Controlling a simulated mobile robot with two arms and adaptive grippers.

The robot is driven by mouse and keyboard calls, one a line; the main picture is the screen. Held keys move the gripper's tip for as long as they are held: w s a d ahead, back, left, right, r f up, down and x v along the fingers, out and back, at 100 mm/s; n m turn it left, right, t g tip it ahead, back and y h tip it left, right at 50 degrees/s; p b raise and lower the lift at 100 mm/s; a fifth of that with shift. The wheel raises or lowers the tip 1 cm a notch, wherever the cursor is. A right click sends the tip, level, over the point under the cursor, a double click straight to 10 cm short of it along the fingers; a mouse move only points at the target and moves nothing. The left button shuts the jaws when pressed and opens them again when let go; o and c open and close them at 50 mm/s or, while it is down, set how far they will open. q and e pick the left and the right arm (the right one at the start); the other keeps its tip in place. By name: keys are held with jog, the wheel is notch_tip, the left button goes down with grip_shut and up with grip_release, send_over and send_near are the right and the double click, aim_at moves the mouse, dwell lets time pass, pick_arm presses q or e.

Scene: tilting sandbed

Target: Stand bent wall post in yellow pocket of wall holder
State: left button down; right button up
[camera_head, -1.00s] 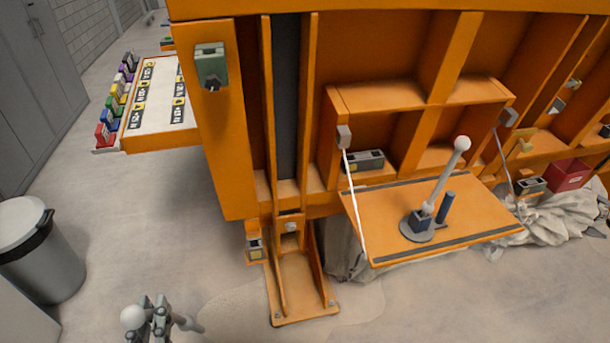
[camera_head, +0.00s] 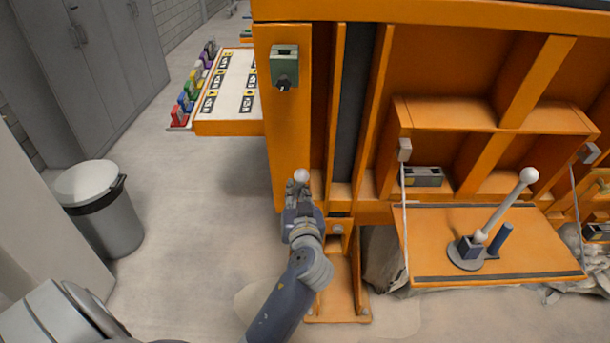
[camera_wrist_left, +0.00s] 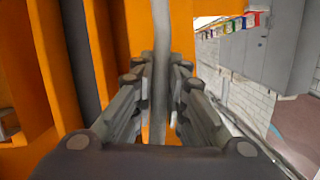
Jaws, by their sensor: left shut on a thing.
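My left gripper (camera_head: 301,207) is shut on a grey post with a white ball end (camera_head: 301,176), which I take for the bent wall post. The post's grey shaft (camera_wrist_left: 161,70) stands between the fingers in the left wrist view. Its bend and lower end are hidden. In the head view the ball is in front of the lower orange upright. A small grey holder block (camera_head: 423,176) sits on the shelf to the right, and a green-grey block (camera_head: 284,66) is fixed high on the upright. My right gripper is not in view.
A fold-down orange shelf (camera_head: 480,225) hangs on cords at the right and bears a tilted ball-topped rod (camera_head: 508,205) on a round base. A bin (camera_head: 100,210) stands left. A side tray (camera_head: 226,90) holds labelled strips.

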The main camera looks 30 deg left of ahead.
pick_arm(q)
jog(key=w, duration=0.1)
jog(key=w+a+g, duration=0.1)
jog(key=w, duration=0.1)
jog(key=w+n+g+y, duration=0.1)
jog(key=w, duration=0.1)
jog(key=shift+w+a+r, duration=0.1)
jog(key=shift+a+r, duration=0.05)
jog(key=shift+r, duration=0.2)
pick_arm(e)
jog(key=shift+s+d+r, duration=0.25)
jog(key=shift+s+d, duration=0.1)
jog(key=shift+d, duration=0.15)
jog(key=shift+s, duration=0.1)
pick_arm(q)
notch_tip(320, 180, down, 4)
jog(key=b, duration=0.4)
jog(key=shift+f, duration=0.15)
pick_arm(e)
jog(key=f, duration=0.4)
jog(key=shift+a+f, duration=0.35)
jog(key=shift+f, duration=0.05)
pick_arm(q)
jog(key=shift+b, duration=0.4)
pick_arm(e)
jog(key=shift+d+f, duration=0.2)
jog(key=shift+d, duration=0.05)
